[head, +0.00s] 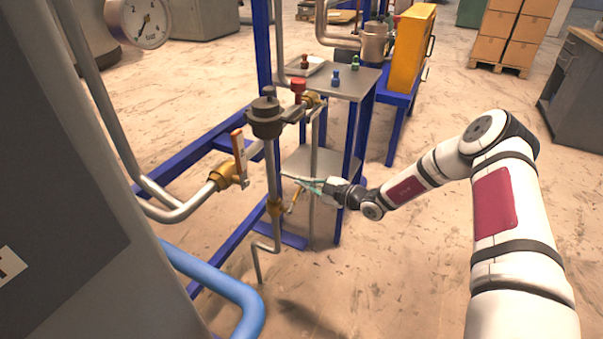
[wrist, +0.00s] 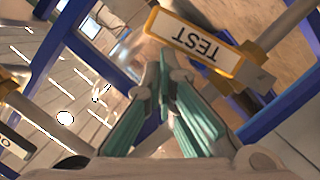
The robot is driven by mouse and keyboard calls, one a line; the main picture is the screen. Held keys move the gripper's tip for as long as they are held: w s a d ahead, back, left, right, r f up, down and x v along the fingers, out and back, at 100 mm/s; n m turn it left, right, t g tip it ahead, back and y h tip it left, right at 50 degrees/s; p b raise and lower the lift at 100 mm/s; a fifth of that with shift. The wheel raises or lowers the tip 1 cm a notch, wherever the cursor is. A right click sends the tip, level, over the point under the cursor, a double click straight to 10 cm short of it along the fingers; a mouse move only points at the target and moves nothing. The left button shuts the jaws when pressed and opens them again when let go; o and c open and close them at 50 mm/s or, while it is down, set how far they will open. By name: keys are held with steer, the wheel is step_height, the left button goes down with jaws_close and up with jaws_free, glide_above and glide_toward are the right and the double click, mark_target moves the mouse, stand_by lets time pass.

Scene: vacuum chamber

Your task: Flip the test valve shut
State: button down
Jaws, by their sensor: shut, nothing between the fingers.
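The test valve has a yellow lever with a white TEST plate (wrist: 200,45), which shows upside down just past my fingertips in the wrist view. In the head view its yellow lever (head: 295,199) slants up and to the right from a brass body (head: 275,207) on a thin vertical pipe. My gripper (head: 309,184) is beside the lever's upper end, with its teal fingers closed together and empty. In the wrist view the fingertips (wrist: 166,68) are close to the plate's left end. I cannot tell whether they touch it.
Another brass valve with an upright orange-and-white lever (head: 238,150) is to the left. A blue-framed stand with a grey top (head: 345,86) is behind, and a blue pipe (head: 225,285) runs in front. Open floor lies right.

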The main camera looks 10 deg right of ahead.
steer(key=shift+w+d+f+b, duration=0.25)
steer(key=shift+w+f+b, duration=0.15)
steer(key=shift+f, duration=0.25)
steer(key=shift+w+d+f+b, duration=0.25)
steer(key=shift+w+f+b, duration=0.1)
steer(key=shift+f, duration=0.3)
steer(key=shift+s, duration=0.1)
